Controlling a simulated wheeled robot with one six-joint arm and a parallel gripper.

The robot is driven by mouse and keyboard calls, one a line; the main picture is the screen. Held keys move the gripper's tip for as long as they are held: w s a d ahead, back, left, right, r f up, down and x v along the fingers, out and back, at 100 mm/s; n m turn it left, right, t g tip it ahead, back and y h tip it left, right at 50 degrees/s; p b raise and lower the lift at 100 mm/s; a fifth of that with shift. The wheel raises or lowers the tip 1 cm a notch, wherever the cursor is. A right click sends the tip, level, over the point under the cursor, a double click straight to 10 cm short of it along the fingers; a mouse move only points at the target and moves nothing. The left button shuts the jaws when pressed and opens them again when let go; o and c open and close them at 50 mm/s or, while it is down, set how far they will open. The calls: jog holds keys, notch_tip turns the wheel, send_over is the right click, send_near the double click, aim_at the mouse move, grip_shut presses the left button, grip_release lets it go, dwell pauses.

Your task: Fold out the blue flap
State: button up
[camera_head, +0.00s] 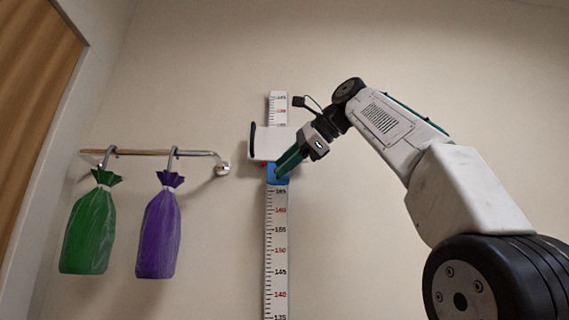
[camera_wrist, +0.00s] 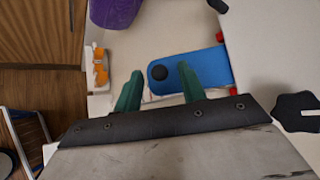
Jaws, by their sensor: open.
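The blue flap (camera_head: 278,174) is on the white measuring scale (camera_head: 277,240) on the wall, just under the white sliding headpiece (camera_head: 265,146). In the wrist view the flap (camera_wrist: 207,68) is a blue strip with a rounded left end bearing a black round knob (camera_wrist: 158,72). Red bits show at the flap's right end. My gripper (camera_head: 283,168) reaches it from the upper right, partly covering it. In the wrist view the green fingers of my gripper (camera_wrist: 160,69) are apart, one on each side of the knob end. I cannot tell whether they touch the flap.
A wall rail (camera_head: 150,153) at the left carries a green bag (camera_head: 87,232) and a purple bag (camera_head: 159,233) on hooks. A wooden panel (camera_head: 35,70) stands at far left. The wall right of the scale, below my arm, is bare.

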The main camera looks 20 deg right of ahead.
jog(key=s+d, duration=0.8)
jog(key=s, duration=0.1)
jog(key=shift+s+d+r, duration=0.25)
jog(key=shift+s, duration=0.05)
